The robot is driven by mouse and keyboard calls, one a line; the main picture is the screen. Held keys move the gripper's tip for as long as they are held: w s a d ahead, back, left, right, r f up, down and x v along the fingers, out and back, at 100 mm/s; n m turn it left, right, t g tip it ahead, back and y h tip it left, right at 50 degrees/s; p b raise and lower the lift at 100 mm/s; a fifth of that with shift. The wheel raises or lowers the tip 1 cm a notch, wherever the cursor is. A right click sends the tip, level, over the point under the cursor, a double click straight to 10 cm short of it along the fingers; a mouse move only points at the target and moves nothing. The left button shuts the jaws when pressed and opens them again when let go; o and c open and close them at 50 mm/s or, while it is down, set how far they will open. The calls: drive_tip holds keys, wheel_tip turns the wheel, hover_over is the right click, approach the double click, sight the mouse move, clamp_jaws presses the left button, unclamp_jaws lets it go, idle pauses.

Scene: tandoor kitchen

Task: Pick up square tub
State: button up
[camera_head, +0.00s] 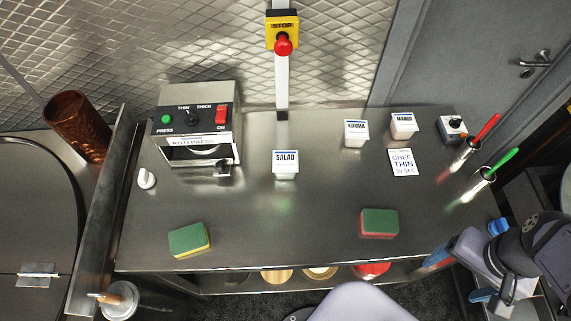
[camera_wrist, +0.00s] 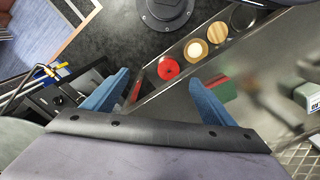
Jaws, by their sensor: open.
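Several small white tubs with printed labels stand on the steel counter (camera_head: 250,225). The salad tub (camera_head: 285,166) is near the middle. The korma tub (camera_head: 356,133) and the mango tub (camera_head: 403,126) are at the back right. I cannot tell which one the task calls the square tub. My gripper (camera_head: 489,262) is at the lower right, beside the counter's right end and away from the tubs. In the wrist view its two blue fingers (camera_wrist: 157,97) are spread apart with nothing between them.
A roti press (camera_head: 195,122) stands at the back left. Two sponges, one green and yellow (camera_head: 190,240) and one green and red (camera_head: 379,223), lie near the front. Red-handled (camera_head: 485,128) and green-handled (camera_head: 500,160) tools stand at the right edge. The centre front is clear.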

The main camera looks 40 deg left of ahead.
drive_tip(key=w+a+r+n+t+y+b, duration=0.1)
drive_tip(key=w+a+r+n+t+y, duration=0.15)
drive_tip(key=w+a, duration=0.55)
drive_tip(key=n+t+y+b, duration=0.5)
drive_tip(key=n+t+y, duration=0.1)
drive_tip(key=t+y, duration=0.1)
hover_over(287, 164)
drive_tip(key=s+d, duration=0.2)
drive_tip(key=shift+t+h, duration=0.25)
drive_tip(key=f, duration=1.2)
drive_tip(key=shift+w+a, duration=0.2)
drive_tip(key=shift+a, duration=0.1)
drive_tip(key=shift+f, duration=0.45)
drive_tip(key=shift+p+x, duration=0.45)
drive_tip(key=shift+x, duration=0.65)
